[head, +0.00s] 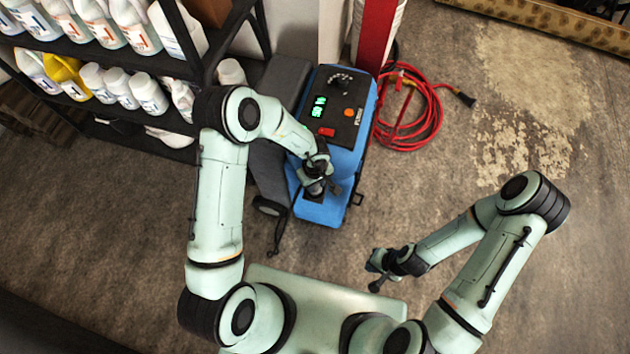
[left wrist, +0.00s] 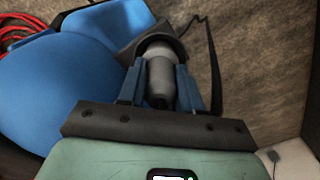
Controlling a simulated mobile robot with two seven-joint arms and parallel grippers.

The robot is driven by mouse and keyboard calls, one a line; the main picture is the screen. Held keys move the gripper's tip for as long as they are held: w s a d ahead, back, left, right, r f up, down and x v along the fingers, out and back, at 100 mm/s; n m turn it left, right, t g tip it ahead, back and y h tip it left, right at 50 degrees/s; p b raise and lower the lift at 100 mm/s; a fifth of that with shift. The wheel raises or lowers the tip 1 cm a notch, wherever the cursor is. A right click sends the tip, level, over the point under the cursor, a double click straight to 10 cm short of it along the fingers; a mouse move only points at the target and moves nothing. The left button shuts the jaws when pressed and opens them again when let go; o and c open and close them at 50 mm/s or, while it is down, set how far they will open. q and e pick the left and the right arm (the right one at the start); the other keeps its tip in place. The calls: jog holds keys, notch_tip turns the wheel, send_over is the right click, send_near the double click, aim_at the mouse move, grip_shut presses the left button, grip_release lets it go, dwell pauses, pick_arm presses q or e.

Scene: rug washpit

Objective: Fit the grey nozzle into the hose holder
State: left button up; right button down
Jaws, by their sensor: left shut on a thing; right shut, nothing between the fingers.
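The grey nozzle (left wrist: 160,78) is between the two blue fingers of my left gripper (left wrist: 162,82), which is shut on it. The nozzle's far end lies at the dark ring of the hose holder (left wrist: 138,28), on the side of the blue machine. It looks at least partly inside the ring; how deep it sits I cannot tell. In the head view my left gripper (head: 322,184) is over the lower end of the blue machine (head: 345,160) and hides most of the nozzle and holder. My right gripper (head: 378,275) is shut and empty, low over the floor.
A shelf (head: 110,50) with several bottles stands at the left, close to my left arm. A red hose (head: 432,118) lies coiled on the floor right of the machine, beside a red post (head: 376,35). The floor at right is mostly clear.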

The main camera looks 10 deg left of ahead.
pick_arm(q)
jog(key=o, duration=1.2)
jog(key=shift+c, duration=0.2)
jog(key=shift+r, duration=0.1)
jog(key=shift+r, duration=0.35)
jog(key=r+p, duration=0.1)
jog(key=r, duration=0.4)
jog(key=shift+w, duration=0.2)
notch_tip(320, 180, up, 8)
jog(key=shift+s+f, duration=0.15)
jog(key=shift+f, duration=0.1)
pick_arm(e)
jog(key=shift+w+r, duration=0.75)
jog(key=shift+w, duration=0.25)
